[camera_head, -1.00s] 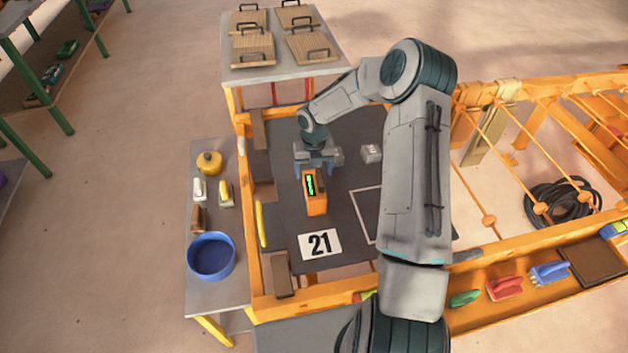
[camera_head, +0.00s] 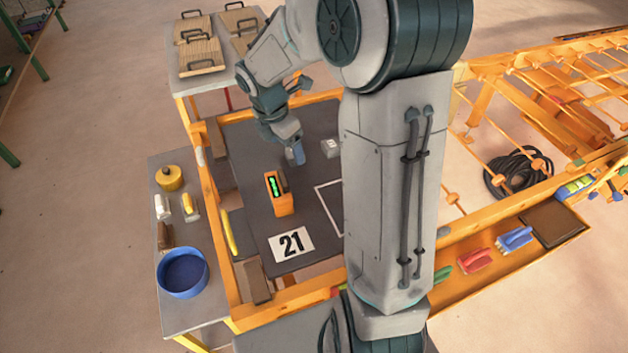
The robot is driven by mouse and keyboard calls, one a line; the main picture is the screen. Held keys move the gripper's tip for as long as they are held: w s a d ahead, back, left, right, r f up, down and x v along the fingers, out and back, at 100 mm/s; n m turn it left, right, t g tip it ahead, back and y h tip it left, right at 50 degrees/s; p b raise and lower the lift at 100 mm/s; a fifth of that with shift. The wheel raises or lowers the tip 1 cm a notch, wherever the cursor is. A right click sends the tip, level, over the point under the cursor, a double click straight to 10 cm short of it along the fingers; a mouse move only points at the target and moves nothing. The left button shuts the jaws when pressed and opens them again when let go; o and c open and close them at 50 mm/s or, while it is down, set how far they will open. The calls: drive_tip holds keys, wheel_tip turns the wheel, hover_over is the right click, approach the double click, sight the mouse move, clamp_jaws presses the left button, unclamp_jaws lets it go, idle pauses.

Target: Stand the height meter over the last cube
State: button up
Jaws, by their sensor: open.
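The height meter (camera_head: 279,195) is an orange block-shaped device with a lit green display. It stands upright on the dark table top (camera_head: 250,160), behind the white card marked 21 (camera_head: 291,244). A small light grey cube (camera_head: 330,147) with a mark on top sits on the table to the right of and behind the meter. My gripper (camera_head: 296,155) is open, above the table between the meter and the cube, apart from both. Whether anything is under the meter cannot be seen. My arm hides the table's right part.
A white outlined square (camera_head: 328,205) lies partly behind my arm. A yellow-orange frame rail (camera_head: 215,220) edges the table. On the left, a side bench holds a blue bowl (camera_head: 182,272), a yellow pot (camera_head: 169,178) and brushes. Wooden boards with handles (camera_head: 200,55) lie on the back table.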

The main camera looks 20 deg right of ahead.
drive_tip(key=s+r+m+t+y, duration=0.1)
drive_tip(key=s+r+m, duration=0.3)
drive_tip(key=s+m, duration=0.6)
drive_tip(key=s+r+m+t+y, duration=0.1)
drive_tip(key=s+r+m, duration=0.4)
drive_tip(key=s+m, duration=0.5)
drive_tip(key=shift+s+a+r+m+t, duration=0.25)
drive_tip(key=shift+s+a+m+t, duration=0.15)
drive_tip(key=shift+m, duration=0.6)
